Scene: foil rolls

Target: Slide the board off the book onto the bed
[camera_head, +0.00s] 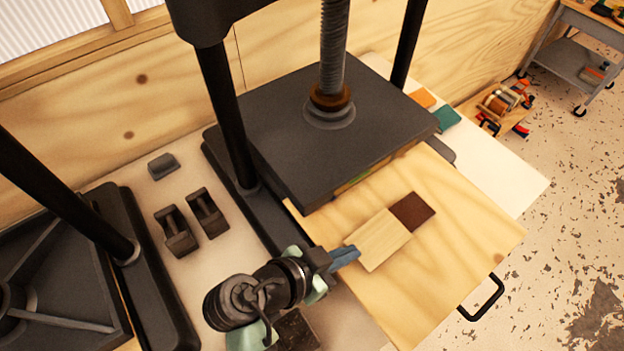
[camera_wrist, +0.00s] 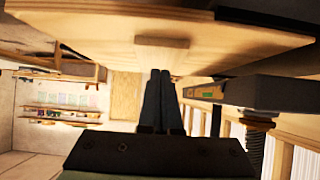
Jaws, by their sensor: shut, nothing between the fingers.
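The board (camera_head: 377,240) is a small pale wooden rectangle lying on the plywood bed side. The book (camera_head: 412,211) shows as a dark brown patch at the board's far right end; any part of it under the board is hidden. The bed (camera_head: 470,225) is a large plywood sheet reaching out from under the press. My gripper (camera_head: 347,256) is shut and empty, its tips close to the board's near left edge; I cannot tell whether they touch.
The dark press plate (camera_head: 320,120) with its screw stands over the bed's back part. A black handle (camera_head: 484,300) sticks out from the bed's front right edge. Two dark weights (camera_head: 205,213) stand at the left. The bed right of the board is clear.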

